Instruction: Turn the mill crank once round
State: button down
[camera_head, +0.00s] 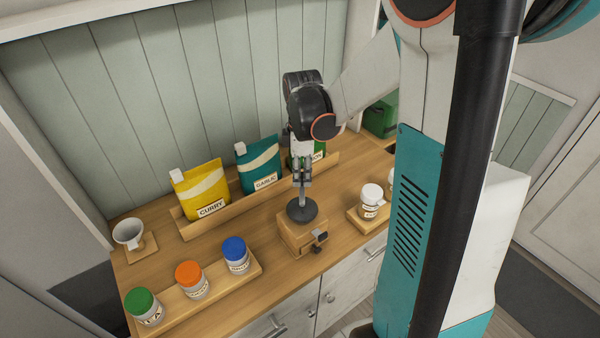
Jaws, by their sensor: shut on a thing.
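The mill (291,236) is a small wooden box with a dark round metal top, standing upright on the wooden counter. A dark knob sticks out from its front right side. My gripper (302,184) points down right above the mill's top and is shut on the mill crank. The crank is mostly hidden by the fingers and too small to make out clearly; which way its arm points cannot be told.
Yellow, teal and green spice pouches stand in a wooden rack (190,232) behind the mill. Jars with green, orange and blue lids stand on a tray (190,308) at left. White-lidded jars (371,200) stand close at right. A white cup (128,233) is far left.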

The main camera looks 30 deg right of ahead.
jog(key=s+d+m+b, duration=0.1)
jog(key=s+m, duration=0.5)
jog(key=m, duration=0.6)
jog(key=shift+d+m, duration=0.4)
jog(key=shift+d, duration=0.5)
jog(key=c, duration=1.3)
grip_release()
jog(key=shift+c, duration=0.2)
notch_tip(320, 180, up, 8)
jog(key=shift+f, duration=0.25)
